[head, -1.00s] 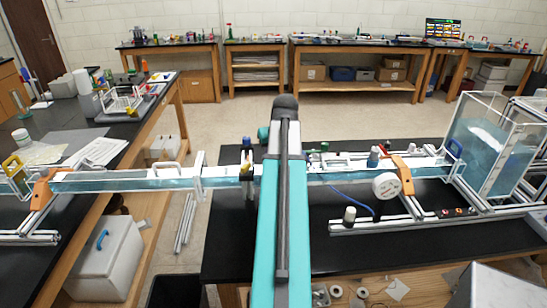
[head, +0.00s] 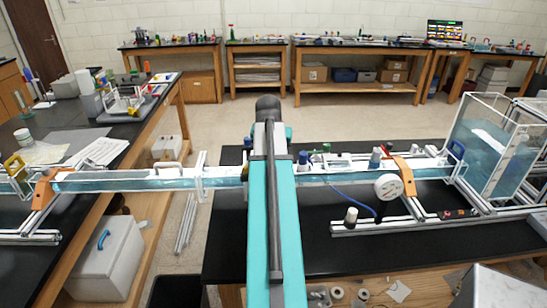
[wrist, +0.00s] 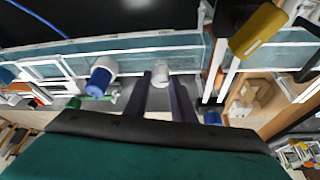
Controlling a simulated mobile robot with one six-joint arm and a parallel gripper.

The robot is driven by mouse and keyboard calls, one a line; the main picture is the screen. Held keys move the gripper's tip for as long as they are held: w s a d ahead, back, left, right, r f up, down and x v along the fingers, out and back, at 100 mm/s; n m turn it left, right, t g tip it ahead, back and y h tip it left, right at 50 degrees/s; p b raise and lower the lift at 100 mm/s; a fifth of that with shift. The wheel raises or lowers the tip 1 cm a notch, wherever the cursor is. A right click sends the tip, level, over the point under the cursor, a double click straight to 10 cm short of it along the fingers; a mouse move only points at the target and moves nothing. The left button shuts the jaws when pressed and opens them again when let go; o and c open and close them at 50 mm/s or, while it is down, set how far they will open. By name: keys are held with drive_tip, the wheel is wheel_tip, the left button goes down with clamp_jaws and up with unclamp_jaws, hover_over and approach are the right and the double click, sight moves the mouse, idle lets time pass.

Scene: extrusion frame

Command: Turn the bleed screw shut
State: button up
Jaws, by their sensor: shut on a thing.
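A small pale cap (wrist: 160,77) sits on the clear water channel in the wrist view, and it appears to be the bleed screw. My gripper (wrist: 161,88) has its two dark fingers on either side of this cap and is shut on it. The finger tips partly cover it, so its turned position cannot be told. In the head view my teal arm hides the gripper and the cap.
In the wrist view a blue knob (wrist: 100,80) stands left of my fingers and a yellow handle (wrist: 258,31) at upper right. The clear channel (head: 130,180) crosses both black benches to a water tank (head: 492,150). A blue tube (head: 352,197) hangs in front.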

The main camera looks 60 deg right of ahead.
drive_tip(key=shift+s+d, duration=0.1)
drive_tip(key=shift+d, duration=0.05)
clamp_jaws()
drive_tip(key=o, duration=1.1)
unclamp_jaws()
drive_tip(key=shift+c, duration=0.2)
drive_tip(key=shift+r, duration=0.15)
drive_tip(key=shift+a+r, duration=0.3)
drive_tip(key=shift+r, duration=0.1)
drive_tip(key=b+v, duration=0.3)
drive_tip(key=v, duration=0.9)
drive_tip(key=shift+r+b, duration=0.3)
drive_tip(key=shift+b, duration=0.05)
drive_tip(key=shift+s, duration=0.1)
